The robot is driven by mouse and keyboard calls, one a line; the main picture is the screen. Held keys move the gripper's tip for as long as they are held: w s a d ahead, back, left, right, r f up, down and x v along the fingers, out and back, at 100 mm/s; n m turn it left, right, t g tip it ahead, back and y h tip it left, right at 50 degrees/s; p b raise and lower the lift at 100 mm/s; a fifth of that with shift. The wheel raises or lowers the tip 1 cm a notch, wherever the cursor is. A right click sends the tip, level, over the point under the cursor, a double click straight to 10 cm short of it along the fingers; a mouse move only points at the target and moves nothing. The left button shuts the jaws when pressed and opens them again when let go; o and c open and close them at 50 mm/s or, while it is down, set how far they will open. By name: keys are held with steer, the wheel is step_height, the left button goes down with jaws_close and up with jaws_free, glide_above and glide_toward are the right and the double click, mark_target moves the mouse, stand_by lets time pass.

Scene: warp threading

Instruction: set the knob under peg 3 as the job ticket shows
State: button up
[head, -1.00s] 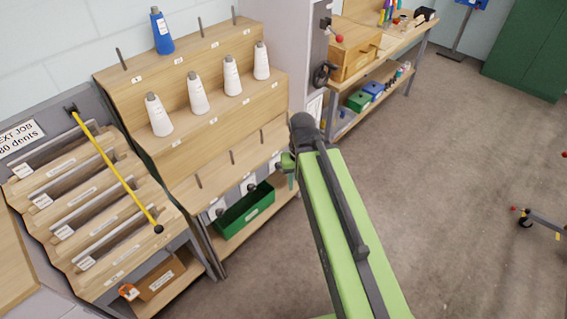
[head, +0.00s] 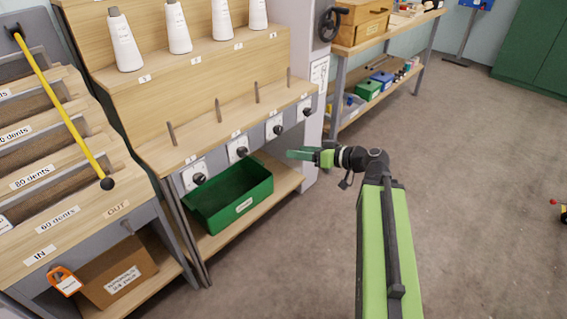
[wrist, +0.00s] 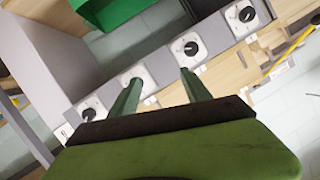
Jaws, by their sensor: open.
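Four white dial plates with dark knobs line the grey front rail below the lower peg row. The third knob from the left (head: 277,129) sits under the third lower peg (head: 257,92); the peg labels are too small to read. My gripper (head: 296,154) is open and empty, in front of and below the rail, apart from the knobs. In the wrist view my gripper (wrist: 158,86) has its fingers spread; what looks like the same third knob (wrist: 132,82) shows beside the left finger. A white sheet (head: 319,75), perhaps the job ticket, hangs on the grey cabinet; its content is unreadable.
A green bin (head: 237,193) stands below the rail. White thread cones (head: 178,27) stand on the upper step. A reed rack with a yellow rod (head: 62,105) is at left. A workbench (head: 390,50) stands at the back.

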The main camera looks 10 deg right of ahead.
steer(key=w+d+f+t+b, duration=0.1)
steer(key=d+f+t+b, duration=0.25)
steer(key=d+b, duration=0.25)
glide_toward(280, 131)
steer(key=shift+t, duration=0.45)
steer(key=x, duration=0.9)
steer(key=shift+a+f, duration=0.15)
steer(key=shift+f, duration=0.15)
jaws_close()
